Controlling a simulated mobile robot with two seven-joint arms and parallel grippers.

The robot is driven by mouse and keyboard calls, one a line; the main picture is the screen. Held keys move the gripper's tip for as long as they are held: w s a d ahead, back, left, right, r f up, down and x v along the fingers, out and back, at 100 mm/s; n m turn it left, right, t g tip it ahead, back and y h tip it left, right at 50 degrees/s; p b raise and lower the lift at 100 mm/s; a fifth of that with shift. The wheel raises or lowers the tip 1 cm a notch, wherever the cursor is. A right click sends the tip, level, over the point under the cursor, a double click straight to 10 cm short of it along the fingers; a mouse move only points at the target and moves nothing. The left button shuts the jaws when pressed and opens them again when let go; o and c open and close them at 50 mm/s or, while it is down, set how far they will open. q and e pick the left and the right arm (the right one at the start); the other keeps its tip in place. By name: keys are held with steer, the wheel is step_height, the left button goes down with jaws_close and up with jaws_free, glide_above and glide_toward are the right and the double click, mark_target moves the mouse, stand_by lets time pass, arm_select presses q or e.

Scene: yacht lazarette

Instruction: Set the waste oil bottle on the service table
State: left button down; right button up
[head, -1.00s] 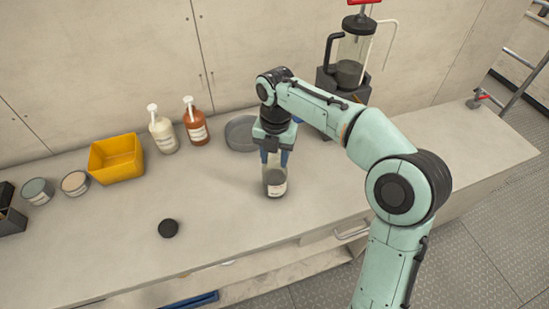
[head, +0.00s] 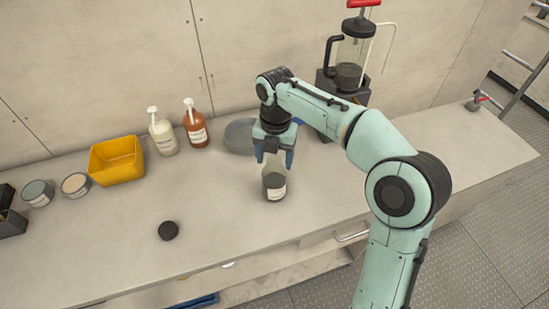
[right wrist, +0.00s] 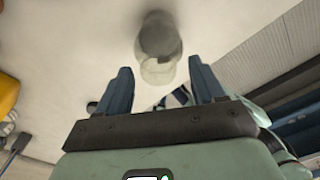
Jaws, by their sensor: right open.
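The waste oil bottle (head: 274,184), clear with dark contents and a pale label, stands upright on the service table (head: 225,225). It also shows in the right wrist view (right wrist: 158,40), just beyond my fingers. My right gripper (head: 275,159) is open above the bottle's body, one blue finger to each side of its upper part. In the right wrist view the spread fingers (right wrist: 164,75) have nothing clamped between them. My left gripper is not in view.
A dark round cap (head: 168,230) lies to the left. Behind are a grey dish (head: 238,137), a brown pump bottle (head: 196,130), a white pump bottle (head: 162,137) and a yellow bin (head: 117,163). A fluid extractor (head: 349,60) stands at the back right.

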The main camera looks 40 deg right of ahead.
arm_select(q)
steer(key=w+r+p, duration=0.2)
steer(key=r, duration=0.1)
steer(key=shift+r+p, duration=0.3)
steer(key=shift+p, duration=0.1)
arm_select(e)
step_height(320, 180, up, 11)
steer(key=shift+w+d, duration=0.15)
